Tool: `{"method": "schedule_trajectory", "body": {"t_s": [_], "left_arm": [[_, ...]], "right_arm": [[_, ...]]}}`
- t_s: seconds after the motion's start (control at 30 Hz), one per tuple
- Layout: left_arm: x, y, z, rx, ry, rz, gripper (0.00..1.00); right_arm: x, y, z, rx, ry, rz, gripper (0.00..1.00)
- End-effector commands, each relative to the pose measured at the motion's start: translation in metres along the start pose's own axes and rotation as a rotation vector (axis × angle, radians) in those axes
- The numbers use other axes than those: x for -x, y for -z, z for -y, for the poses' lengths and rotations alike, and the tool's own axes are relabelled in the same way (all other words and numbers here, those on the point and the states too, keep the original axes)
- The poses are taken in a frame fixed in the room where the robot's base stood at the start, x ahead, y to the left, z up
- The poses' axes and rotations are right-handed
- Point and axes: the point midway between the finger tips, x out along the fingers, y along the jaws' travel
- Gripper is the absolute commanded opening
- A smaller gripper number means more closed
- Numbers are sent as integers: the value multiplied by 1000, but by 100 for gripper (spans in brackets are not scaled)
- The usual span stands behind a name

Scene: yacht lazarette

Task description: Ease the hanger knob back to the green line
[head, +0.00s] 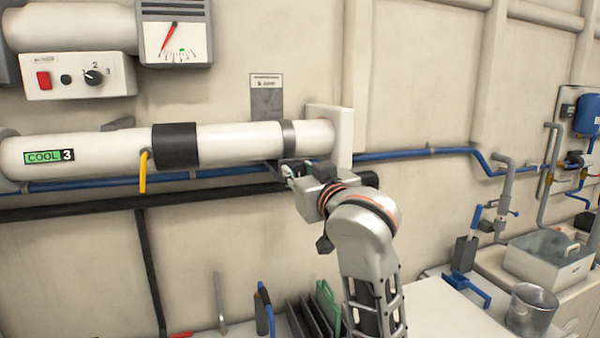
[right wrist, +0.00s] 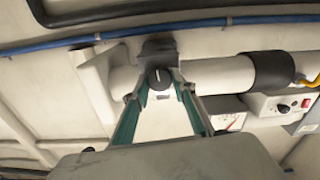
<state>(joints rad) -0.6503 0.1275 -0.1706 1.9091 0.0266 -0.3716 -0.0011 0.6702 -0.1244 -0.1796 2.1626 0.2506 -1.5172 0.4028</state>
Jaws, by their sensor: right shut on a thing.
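The hanger knob (right wrist: 159,79) is dark and round with a pale line on its face. It sits under the grey hanger band on the white pipe (head: 230,143). My right gripper (right wrist: 161,84) is shut on it, with a finger on each side. In the head view my right gripper (head: 288,172) is at the pipe's underside near its right end and hides the knob. The gauge (head: 175,42) at the upper left has a red needle whose lower end lies left of a small green mark. My left gripper is not in view.
A control box (head: 80,77) with a red switch and black knob is left of the gauge. A blue pipe (head: 400,153) runs along the wall behind my gripper. A yellow-handled valve (head: 143,172) hangs under the white pipe. Racks and tools stand on the bench below.

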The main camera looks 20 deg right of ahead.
Motion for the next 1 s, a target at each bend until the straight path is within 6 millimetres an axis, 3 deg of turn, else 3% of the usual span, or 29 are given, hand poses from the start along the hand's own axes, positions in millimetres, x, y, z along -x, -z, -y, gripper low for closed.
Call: {"method": "schedule_trajectory", "body": {"t_s": [0.23, 0.57, 0.6, 0.63, 1.0], "left_arm": [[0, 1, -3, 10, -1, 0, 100], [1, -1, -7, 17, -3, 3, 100], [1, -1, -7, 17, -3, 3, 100], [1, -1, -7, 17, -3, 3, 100], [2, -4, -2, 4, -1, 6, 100]], "right_arm": [[0, 0, 1, 220, 1, 1, 4], [0, -1, 1, 242, 1, 1, 4], [0, -1, 1, 242, 1, 1, 33], [0, -1, 1, 241, 1, 1, 41], [2, 0, 1, 240, 1, 0, 42]]}}
